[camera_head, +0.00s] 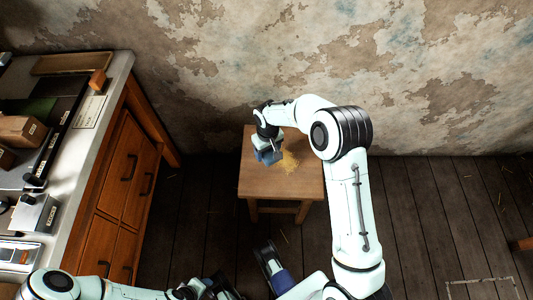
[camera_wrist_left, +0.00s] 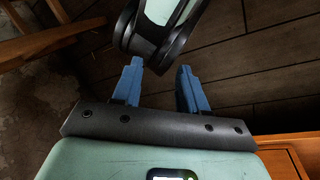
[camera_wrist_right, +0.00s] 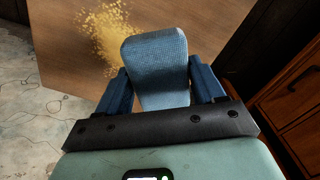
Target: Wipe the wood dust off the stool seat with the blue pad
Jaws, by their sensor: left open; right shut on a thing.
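The wooden stool seat (camera_head: 256,182) stands against the wall in the head view. A patch of yellow wood dust (camera_head: 290,162) lies on its right-hand part, and the dust also shows in the right wrist view (camera_wrist_right: 108,32). My right gripper (camera_head: 268,150) is over the seat, shut on the blue pad (camera_wrist_right: 157,68), which is left of the dust in the head view. I cannot tell whether the pad touches the seat. My left gripper (camera_wrist_left: 158,88) is open and empty, away from the stool, with part of my own body beyond its fingers.
A workbench with a wooden drawer cabinet (camera_head: 127,175) stands on the left, with boxes (camera_head: 20,131) and tools on top. The peeling wall (camera_head: 430,75) is right behind the stool. The plank floor (camera_head: 430,215) to the right is mostly clear.

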